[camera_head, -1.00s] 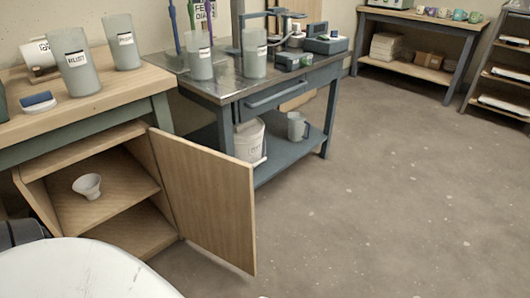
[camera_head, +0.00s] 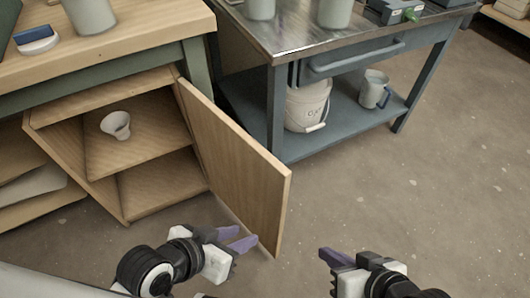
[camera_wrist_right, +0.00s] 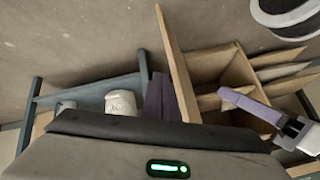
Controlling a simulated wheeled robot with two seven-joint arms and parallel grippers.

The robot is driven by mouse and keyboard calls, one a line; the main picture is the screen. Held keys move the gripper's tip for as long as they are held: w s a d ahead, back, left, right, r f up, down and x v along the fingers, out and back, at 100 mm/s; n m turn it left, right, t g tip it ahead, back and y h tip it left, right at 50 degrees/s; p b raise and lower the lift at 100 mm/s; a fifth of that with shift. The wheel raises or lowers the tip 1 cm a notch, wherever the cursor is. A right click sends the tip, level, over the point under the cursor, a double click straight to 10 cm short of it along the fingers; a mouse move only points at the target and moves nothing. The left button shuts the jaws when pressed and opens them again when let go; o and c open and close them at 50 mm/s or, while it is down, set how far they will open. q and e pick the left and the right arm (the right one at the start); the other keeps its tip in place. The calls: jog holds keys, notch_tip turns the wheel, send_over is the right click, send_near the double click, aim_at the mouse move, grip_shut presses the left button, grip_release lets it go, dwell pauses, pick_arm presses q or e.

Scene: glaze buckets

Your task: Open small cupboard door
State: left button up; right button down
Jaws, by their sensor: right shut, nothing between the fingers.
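The small cupboard (camera_head: 118,220) stands under the wooden worktop at left in the head view. Its wooden door (camera_head: 235,165) stands wide open, swung out to the right, with its shelves exposed. The door also shows edge-on in the right wrist view (camera_wrist_right: 177,65). My left gripper (camera_head: 236,239) is in front of the cupboard, near the door's lower free corner in the picture. Its two purple fingers look apart, with nothing between them; contact with the door cannot be told. My right gripper (camera_head: 336,258) is shut and empty, right of the door and apart from it.
A white funnel-like cup (camera_head: 116,125) sits on the cupboard's upper shelf. A blue-grey metal bench (camera_head: 345,115) stands right of the door, with a white bucket (camera_head: 306,104) and a jug (camera_head: 373,90) on its lower shelf. The floor at right is clear.

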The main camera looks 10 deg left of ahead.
jog(key=w+d+r+m+t+y, duration=0.1)
jog(key=w+d+r+m+y, duration=0.1)
jog(key=w+r+m+y, duration=0.75)
pick_arm(q)
jog(key=shift+w+d+r+b, duration=0.1)
jog(key=shift+w+r+b, duration=0.05)
jog(key=shift+r+b, duration=0.15)
pick_arm(e)
jog(key=w+a+r+n+y, duration=0.1)
jog(key=w+a+y, duration=0.1)
jog(key=a, duration=0.9)
jog(key=shift+w+a, duration=0.15)
jog(key=shift+a, duration=0.15)
pick_arm(q)
jog(key=shift+f, duration=0.1)
pick_arm(e)
jog(key=shift+r+n, duration=0.1)
jog(key=shift+n, duration=0.15)
